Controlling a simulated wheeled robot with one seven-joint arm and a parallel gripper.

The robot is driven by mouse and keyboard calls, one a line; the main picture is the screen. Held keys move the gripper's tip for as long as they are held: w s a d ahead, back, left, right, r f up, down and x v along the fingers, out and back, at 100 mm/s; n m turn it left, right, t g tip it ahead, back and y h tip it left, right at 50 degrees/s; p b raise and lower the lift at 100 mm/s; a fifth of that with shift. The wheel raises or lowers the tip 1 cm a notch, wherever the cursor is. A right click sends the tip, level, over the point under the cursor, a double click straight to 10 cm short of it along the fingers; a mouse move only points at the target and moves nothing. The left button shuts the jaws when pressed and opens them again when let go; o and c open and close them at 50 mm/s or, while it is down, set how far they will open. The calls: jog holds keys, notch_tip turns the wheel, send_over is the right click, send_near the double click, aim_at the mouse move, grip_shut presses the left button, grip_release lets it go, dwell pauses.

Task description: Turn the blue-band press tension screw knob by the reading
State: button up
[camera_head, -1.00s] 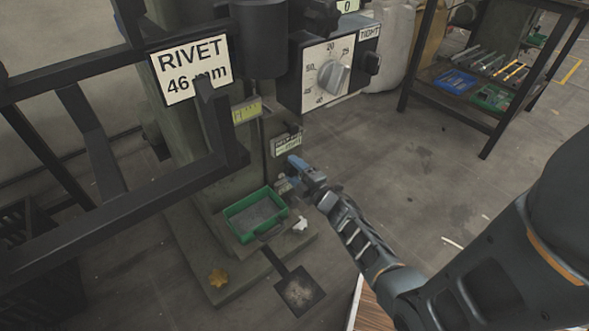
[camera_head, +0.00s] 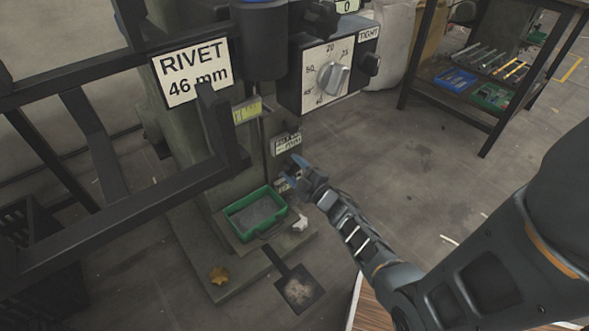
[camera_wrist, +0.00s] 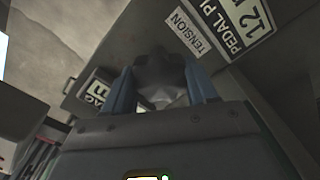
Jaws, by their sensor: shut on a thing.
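The blue-band press (camera_head: 190,140) stands left of centre; a strip of blue (camera_head: 262,3) shows at the top edge. In the wrist view, the dark grey tension screw knob (camera_wrist: 160,72) sits between my two blue fingers, beside a "TENSION" label (camera_wrist: 188,32). My gripper (camera_wrist: 163,88) is shut on the knob, against the press side. In the head view, my gripper (camera_head: 290,172) is at the column, below a small pale label (camera_head: 286,144); the knob is mostly hidden there. A sign (camera_head: 192,72) reads "RIVET 46 mm".
A dial box (camera_head: 333,75) with a numbered face and a "TIGHT" label overhangs my gripper. A black frame (camera_head: 120,195) crosses the left. A green tray (camera_head: 230,208) lies below on the press foot. A tool shelf (camera_head: 455,115) stands back right. Floor between is clear.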

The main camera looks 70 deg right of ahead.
jog(key=shift+a, duration=0.15)
jog(key=o, duration=1)
jog(key=shift+p+v, duration=0.8)
jog(key=shift+v, duration=3.05)
